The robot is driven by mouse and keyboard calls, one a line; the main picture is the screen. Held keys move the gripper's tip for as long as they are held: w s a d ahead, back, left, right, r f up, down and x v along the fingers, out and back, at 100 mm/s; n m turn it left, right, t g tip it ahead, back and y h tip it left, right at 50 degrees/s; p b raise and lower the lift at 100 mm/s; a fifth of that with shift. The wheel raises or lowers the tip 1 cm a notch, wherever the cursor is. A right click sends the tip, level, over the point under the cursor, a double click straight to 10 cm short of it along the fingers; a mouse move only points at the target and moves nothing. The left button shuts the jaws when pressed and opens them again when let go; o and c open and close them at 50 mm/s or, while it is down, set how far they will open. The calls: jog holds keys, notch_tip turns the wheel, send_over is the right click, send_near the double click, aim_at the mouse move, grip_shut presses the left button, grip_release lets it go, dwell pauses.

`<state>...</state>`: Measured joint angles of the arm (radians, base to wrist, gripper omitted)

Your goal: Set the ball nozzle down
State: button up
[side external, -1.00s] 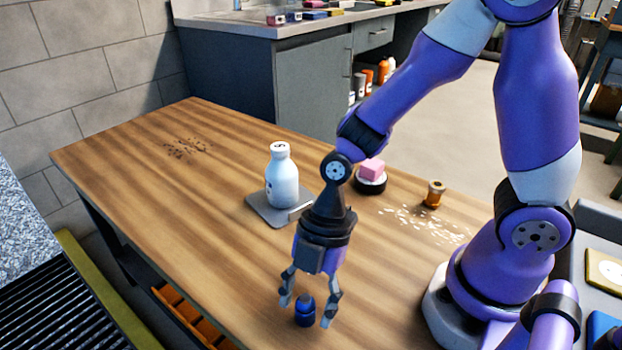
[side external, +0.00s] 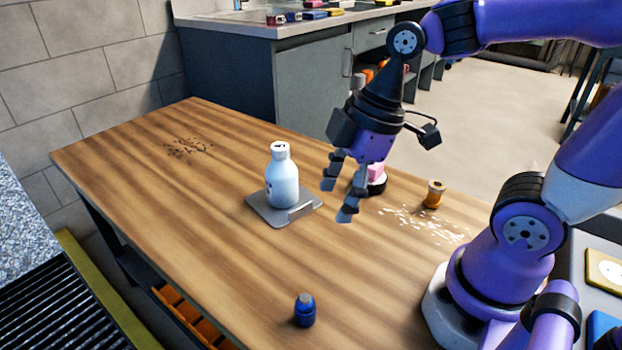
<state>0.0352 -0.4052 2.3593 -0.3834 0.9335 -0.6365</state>
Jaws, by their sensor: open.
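A small dark blue piece with a rounded top (side external: 304,311), which looks like the ball nozzle, stands upright on the wooden table near its front edge. Nothing touches it. My gripper (side external: 338,199) is open and empty, raised above the table well behind and to the right of the blue piece. Its fingers point down and to the left, to the right of the white bottle.
A white bottle (side external: 282,180) stands on a grey plate (side external: 267,214). A pink block (side external: 376,171) on a dark round base is partly hidden behind my gripper. An orange-brown fitting (side external: 434,194) stands near pale scattered flakes (side external: 425,221). Dark crumbs (side external: 188,148) lie at the far left. The table's left half is mostly clear.

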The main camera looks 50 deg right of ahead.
jog(key=d+r+m+t+h, duration=0.2)
jog(key=d+m, duration=0.3)
jog(key=m, duration=0.5)
jog(key=shift+s+d+r+m+t+h, duration=0.3)
jog(key=shift+s+m+t, duration=0.1)
jog(key=shift+s+t, duration=0.1)
